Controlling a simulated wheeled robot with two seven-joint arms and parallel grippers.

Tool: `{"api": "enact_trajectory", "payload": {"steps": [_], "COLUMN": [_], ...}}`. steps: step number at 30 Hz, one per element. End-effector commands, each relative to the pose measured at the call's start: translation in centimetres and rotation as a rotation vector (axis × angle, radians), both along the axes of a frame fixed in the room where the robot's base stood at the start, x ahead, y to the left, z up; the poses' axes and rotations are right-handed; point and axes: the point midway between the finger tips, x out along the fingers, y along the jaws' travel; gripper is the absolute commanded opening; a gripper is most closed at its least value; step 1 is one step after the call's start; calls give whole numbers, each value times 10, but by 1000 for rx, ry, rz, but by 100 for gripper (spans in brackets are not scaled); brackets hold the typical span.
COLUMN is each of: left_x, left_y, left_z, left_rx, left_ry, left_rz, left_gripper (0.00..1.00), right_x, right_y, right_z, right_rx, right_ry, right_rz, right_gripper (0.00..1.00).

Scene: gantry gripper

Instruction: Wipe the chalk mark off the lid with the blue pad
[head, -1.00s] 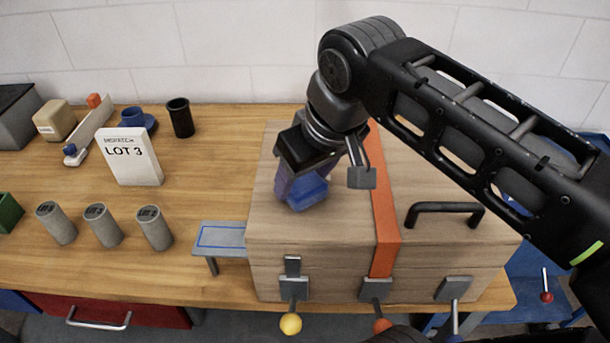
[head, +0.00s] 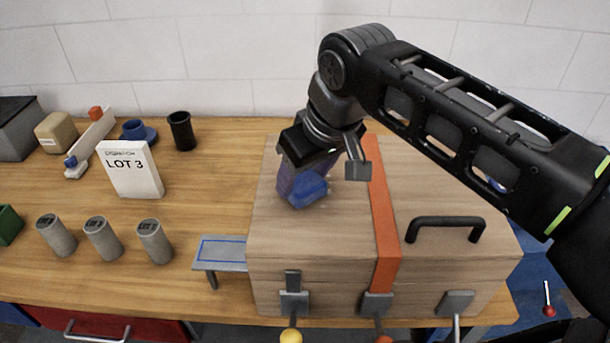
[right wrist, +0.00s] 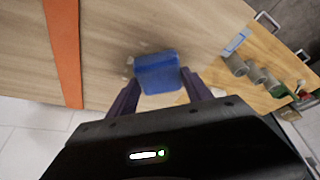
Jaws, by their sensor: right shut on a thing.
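My right gripper (head: 300,172) points down over the left part of the wooden case's lid (head: 330,225), left of the orange strap. It is shut on the blue pad (head: 303,190), which appears to rest on the lid. In the right wrist view the pad (right wrist: 158,72) sits between the two finger ends (right wrist: 160,84). Faint pale and greyish smudges (right wrist: 130,64) show on the wood beside the pad there; any mark under the pad is hidden. My left gripper is not in view.
An orange strap (head: 383,225) crosses the lid, with a black handle (head: 445,222) to its right. Latches (head: 294,303) line the front. A small grey stand (head: 220,252), several grey cylinders (head: 103,238) and a LOT 3 card (head: 130,170) stand to the left.

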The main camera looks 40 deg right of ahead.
Motion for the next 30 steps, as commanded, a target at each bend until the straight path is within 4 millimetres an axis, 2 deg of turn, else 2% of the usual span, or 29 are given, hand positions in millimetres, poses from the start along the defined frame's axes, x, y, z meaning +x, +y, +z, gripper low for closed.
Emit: {"api": "enact_trajectory", "payload": {"steps": [1,12,25,30], "left_x": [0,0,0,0], "left_y": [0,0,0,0], "left_z": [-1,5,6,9], "left_rx": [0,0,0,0], "left_ry": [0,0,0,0], "left_rz": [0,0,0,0], "left_gripper": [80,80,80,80], "right_x": [1,24,27,35], "right_y": [-3,-21,-23,-29], "right_z": [-5,-4,-4,-3], "right_rx": [-1,-2,-1,-1], "right_ry": [10,13,15,16], "right_rz": [-2,-3,-3,-3], "right_gripper": [13,13,13,13]}}
